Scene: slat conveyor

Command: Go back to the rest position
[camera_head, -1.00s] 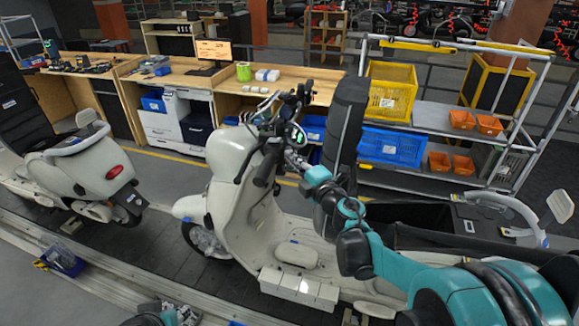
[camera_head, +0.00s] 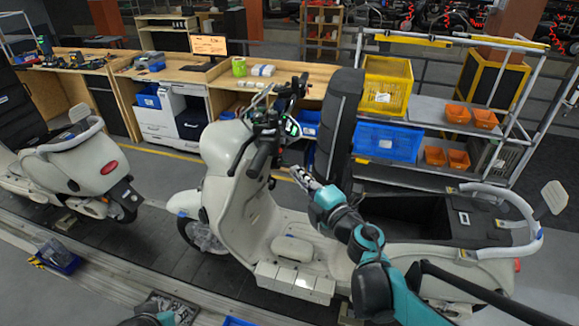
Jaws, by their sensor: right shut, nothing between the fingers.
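My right gripper (camera_head: 296,171) is shut and empty, just below and right of the handlebar of the near cream scooter (camera_head: 228,215). I cannot tell whether it touches the scooter. Its teal and dark arm comes up from the lower right in front of the scooter's seat area. My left gripper (camera_head: 168,303) shows only in part at the bottom edge, low and left of the scooter, and its fingers are not clear.
The scooter stands on the dark slat conveyor (camera_head: 148,246), with another cream scooter (camera_head: 78,165) at left. A metal rack (camera_head: 440,110) with a yellow crate (camera_head: 387,85) and a blue crate (camera_head: 388,141) stands behind. Blue bins (camera_head: 60,259) lie low near the conveyor.

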